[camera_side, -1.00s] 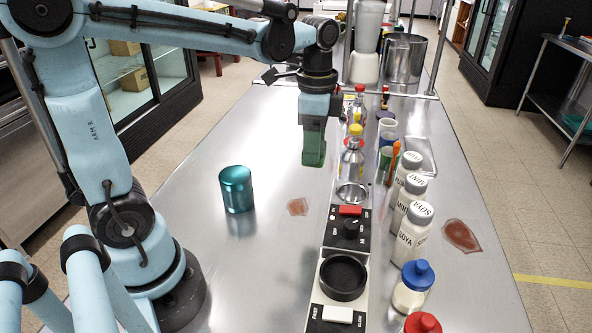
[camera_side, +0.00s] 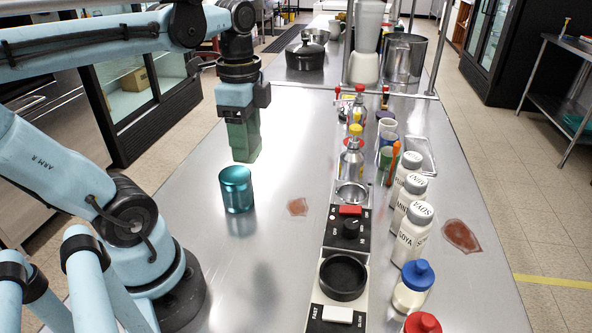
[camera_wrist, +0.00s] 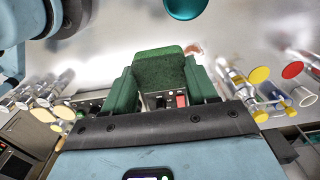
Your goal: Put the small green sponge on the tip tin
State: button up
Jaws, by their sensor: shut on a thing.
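My gripper (camera_side: 243,138) is shut on the green sponge (camera_wrist: 160,70) and holds it above the steel counter. In the side view the sponge sits low between the green fingers and is hard to tell apart from them. The tip tin (camera_side: 236,190), a teal metal cylinder, stands upright on the counter just below and slightly left of the gripper in the picture. It also shows at the top edge of the wrist view (camera_wrist: 186,8), partly cut off. The sponge and the tin look apart.
Reddish stains mark the counter (camera_side: 297,206) right of the tin. A control strip with a black round dish (camera_side: 343,277) runs along the middle. White labelled shakers (camera_side: 411,233), bottles and cups stand to its right. The counter around the tin is clear.

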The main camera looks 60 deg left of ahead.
jog(key=a+f, duration=0.1)
jog(key=a, duration=0.1)
jog(key=a+f, duration=0.2)
jog(key=a, duration=0.1)
jog(key=a+f, duration=0.1)
jog(key=a, duration=0.1)
jog(key=shift+s+a+f, duration=0.2)
jog(key=shift+a+f, duration=0.15)
jog(key=shift+f, duration=2)
jog(key=o, duration=1)
jog(key=shift+f, duration=0.15)
notch_tip(320, 180, up, 12)
jog(key=w+d+f+n+t, duration=0.3)
jog(key=d+f+n, duration=0.1)
jog(key=d, duration=0.3)
jog(key=w+d+f+n+t, duration=0.4)
jog(key=d+n, duration=0.1)
jog(key=d, duration=0.3)
